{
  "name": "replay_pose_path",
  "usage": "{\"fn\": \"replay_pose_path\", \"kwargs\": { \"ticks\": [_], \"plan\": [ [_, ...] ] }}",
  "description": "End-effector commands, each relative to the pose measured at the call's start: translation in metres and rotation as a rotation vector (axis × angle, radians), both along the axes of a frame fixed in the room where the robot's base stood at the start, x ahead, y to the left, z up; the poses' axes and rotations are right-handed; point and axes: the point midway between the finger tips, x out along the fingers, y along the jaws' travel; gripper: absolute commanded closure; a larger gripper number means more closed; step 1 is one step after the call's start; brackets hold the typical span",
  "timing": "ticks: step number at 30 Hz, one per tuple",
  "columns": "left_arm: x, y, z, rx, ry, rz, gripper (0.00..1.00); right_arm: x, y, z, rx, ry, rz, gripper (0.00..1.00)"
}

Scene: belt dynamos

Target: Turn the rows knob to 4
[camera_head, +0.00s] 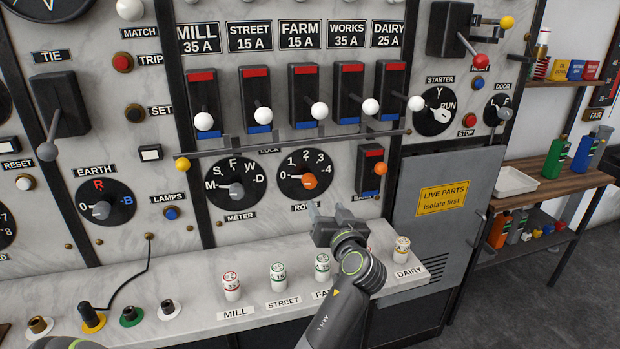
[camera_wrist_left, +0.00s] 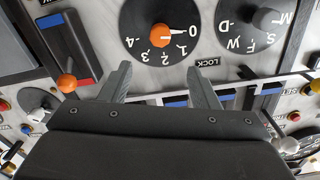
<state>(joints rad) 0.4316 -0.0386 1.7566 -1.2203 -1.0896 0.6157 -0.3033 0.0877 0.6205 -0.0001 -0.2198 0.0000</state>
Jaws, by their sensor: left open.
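The rows knob is an orange knob (camera_head: 310,182) on a round black dial (camera_head: 297,192) marked 0 to 4, in the middle of the marble panel. In the left wrist view the orange knob (camera_wrist_left: 159,37) shows upside down, its white mark towards 0. My left gripper (camera_head: 326,209) is open and empty, just below and right of the dial in the head view. In the left wrist view its two fingers (camera_wrist_left: 158,70) are apart, with the knob beyond the gap between them. No contact with the knob shows. My right gripper is out of view.
The meter dial (camera_head: 234,192) is left of the rows dial. A small switch with an orange ball (camera_head: 380,168) stands to its right. A metal lock bar (camera_head: 240,147) runs above, under several white-balled levers. Several fuses, one marked green (camera_head: 322,267), stand on the ledge below.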

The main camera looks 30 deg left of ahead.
Motion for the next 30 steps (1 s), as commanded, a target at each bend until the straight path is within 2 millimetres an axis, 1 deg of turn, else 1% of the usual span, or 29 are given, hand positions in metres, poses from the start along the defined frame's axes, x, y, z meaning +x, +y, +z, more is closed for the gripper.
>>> {"fn": "replay_pose_path", "kwargs": {
  "ticks": [1, 5, 8, 13, 18, 24, 30],
  "plan": [
    [0.007, 0.008, 0.004, 0.007, 0.003, 0.001, 0.45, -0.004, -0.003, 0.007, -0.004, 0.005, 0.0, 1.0],
    [0.023, 0.028, 0.004, 0.006, 0.004, 0.001, 0.45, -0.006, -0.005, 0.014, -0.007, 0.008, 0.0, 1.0],
    [0.036, 0.043, 0.004, 0.005, 0.003, 0.003, 0.45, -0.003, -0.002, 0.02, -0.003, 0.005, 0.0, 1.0],
    [0.055, 0.066, 0.004, 0.003, 0.003, 0.002, 0.45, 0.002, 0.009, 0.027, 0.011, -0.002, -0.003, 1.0],
    [0.072, 0.085, 0.003, 0.003, 0.003, 0.001, 0.45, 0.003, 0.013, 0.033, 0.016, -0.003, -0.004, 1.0],
    [0.086, 0.1, 0.002, 0.001, 0.002, 0.0, 0.45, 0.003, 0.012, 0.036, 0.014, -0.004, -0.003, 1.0],
    [0.09, 0.106, 0.001, 0.0, 0.001, 0.0, 0.45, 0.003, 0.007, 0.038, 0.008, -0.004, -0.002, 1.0]
  ]
}}
